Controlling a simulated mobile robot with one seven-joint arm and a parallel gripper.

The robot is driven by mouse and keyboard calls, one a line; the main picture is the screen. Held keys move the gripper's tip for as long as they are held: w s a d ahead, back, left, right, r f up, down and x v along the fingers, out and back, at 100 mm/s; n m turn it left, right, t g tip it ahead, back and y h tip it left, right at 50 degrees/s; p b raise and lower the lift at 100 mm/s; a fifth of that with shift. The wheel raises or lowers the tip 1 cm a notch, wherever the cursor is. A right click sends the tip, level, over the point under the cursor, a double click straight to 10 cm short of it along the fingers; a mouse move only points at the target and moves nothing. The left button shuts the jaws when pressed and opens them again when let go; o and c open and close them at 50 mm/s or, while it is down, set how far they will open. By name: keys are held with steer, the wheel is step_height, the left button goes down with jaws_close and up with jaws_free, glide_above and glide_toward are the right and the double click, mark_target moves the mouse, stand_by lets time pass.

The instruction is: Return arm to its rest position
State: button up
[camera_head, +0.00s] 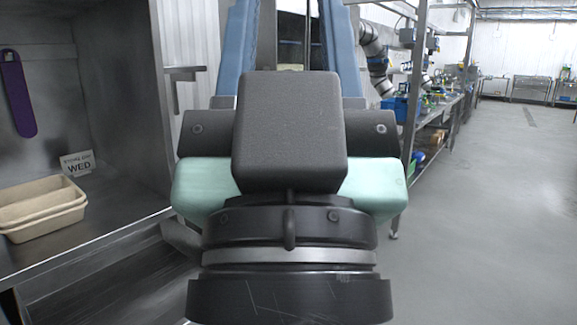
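My gripper (291,15) fills the middle of the head view, very close to the camera. Its two long blue fingers point up and away. They stand wide apart, with only background visible between them. The fingertips run out of the top edge of the picture. The black wrist, pale green body and dark block of my arm are below the fingers. I see nothing held.
Stacked tan trays (42,222) sit in the steel cabinet at left, by a "WED" sign (78,164). A purple object (17,92) hangs on its wall. A loaded shelf rack (428,140) stands right. Grey floor (490,220) is clear.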

step_height(320, 180, up, 26)
steer(key=p, duration=2.4)
steer(key=shift+r, duration=0.25)
